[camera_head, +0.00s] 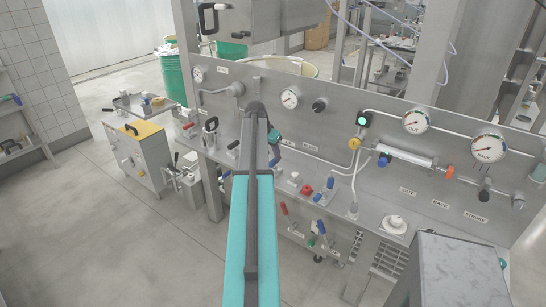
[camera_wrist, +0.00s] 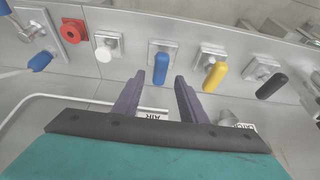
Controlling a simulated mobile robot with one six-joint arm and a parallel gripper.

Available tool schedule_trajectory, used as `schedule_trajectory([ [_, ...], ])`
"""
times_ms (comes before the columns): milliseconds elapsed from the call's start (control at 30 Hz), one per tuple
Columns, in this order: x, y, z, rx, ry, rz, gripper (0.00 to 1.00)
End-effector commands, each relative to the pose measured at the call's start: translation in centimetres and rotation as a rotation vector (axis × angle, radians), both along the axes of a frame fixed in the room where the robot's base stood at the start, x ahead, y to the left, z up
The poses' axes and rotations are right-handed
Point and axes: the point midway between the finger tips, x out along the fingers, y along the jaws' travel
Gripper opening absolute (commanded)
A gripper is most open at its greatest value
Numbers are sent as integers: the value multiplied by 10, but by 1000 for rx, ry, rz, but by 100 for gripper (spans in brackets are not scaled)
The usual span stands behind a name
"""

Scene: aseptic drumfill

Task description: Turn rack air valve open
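In the wrist view a blue valve handle (camera_wrist: 161,66) on a square metal plate appears between the tips of my gripper (camera_wrist: 159,78). The gripper's two dark purple fingers are apart, with nothing clearly held. I cannot tell whether they touch the handle. An AIR label (camera_wrist: 152,116) shows between the fingers, below the handle in the picture.
A yellow handle (camera_wrist: 214,76) and a black handle (camera_wrist: 272,85) stand to the right in the wrist view. A white knob (camera_wrist: 103,53), a red knob (camera_wrist: 74,31) and a blue lever (camera_wrist: 39,61) stand to the left. Gauges (camera_head: 489,148) line the rack's back panel.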

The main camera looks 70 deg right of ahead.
Motion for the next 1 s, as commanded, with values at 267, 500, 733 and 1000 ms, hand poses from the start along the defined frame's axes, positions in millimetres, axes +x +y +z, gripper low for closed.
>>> schedule_trajectory([
  [267, -2, -10, -24, 1, 1, 0, 38],
  [500, -3, -13, -32, 0, 0, 0, 38],
  [733, -2, -13, -32, 0, -1, 1, 38],
  [1000, -2, -13, -32, 0, -1, 1, 0],
])
